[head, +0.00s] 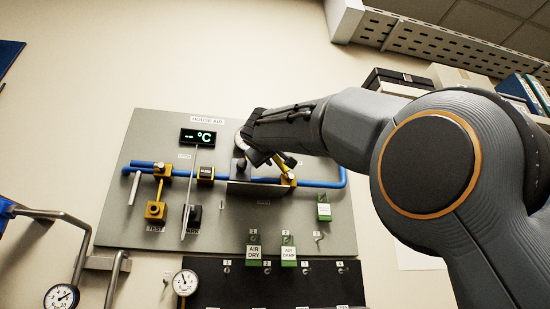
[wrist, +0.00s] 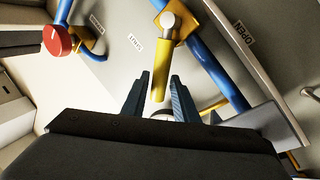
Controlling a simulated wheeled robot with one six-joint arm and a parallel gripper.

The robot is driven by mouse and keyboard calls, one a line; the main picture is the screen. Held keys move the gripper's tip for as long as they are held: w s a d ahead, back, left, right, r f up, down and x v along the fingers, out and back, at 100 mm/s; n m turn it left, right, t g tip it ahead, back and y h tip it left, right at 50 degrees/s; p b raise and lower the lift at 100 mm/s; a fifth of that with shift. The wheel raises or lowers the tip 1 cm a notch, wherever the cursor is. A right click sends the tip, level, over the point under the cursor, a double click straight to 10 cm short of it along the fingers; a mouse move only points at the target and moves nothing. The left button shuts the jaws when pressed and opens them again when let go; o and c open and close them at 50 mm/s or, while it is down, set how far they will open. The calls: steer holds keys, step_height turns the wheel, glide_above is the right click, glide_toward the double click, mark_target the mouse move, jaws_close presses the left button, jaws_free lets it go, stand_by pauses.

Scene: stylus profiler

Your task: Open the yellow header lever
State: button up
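The yellow header lever (wrist: 163,58) shows in the wrist view, fixed at a silver pivot (wrist: 170,22) on a blue pipe. Its free end hangs toward my gripper (wrist: 160,76). My gripper's two dark fingers are apart, one on each side of the lever's lower part, with visible gaps; I see no contact.
The grey panel (head: 130,225) carries a blue pipe (head: 322,184), a green-lit display (head: 199,137) and another yellow valve (head: 162,170). A red knob (wrist: 56,40) stands left of the lever in the wrist view.

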steer(key=shift+o, duration=0.5)
steer(key=b+v, duration=0.4)
steer(key=v, duration=0.4)
